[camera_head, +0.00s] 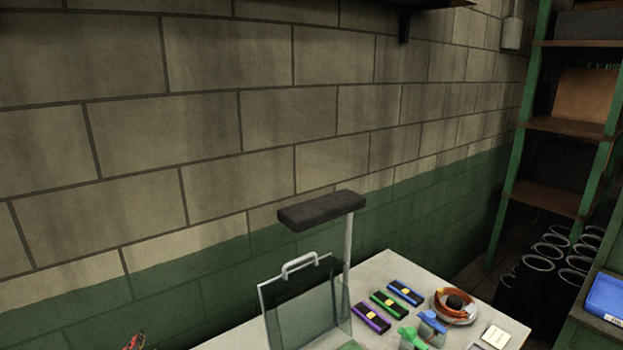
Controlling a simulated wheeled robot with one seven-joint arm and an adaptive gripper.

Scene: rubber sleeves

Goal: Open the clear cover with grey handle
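The clear cover (281,318) is a see-through panel standing roughly upright at the left part of the light table. Its grey handle (300,265) is a bar along the top edge. The panel's lower part is cut off by the bottom of the picture, so I cannot tell how it joins what is below. My gripper is not in view, and nothing is seen touching the cover or handle.
A dark flat lamp head (321,209) on a pale post rises behind the cover. Purple, green and blue boxes (388,305) and a coiled orange cable (454,304) lie to its right on the table (385,269). A block wall stands behind; shelves (562,125) stand right.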

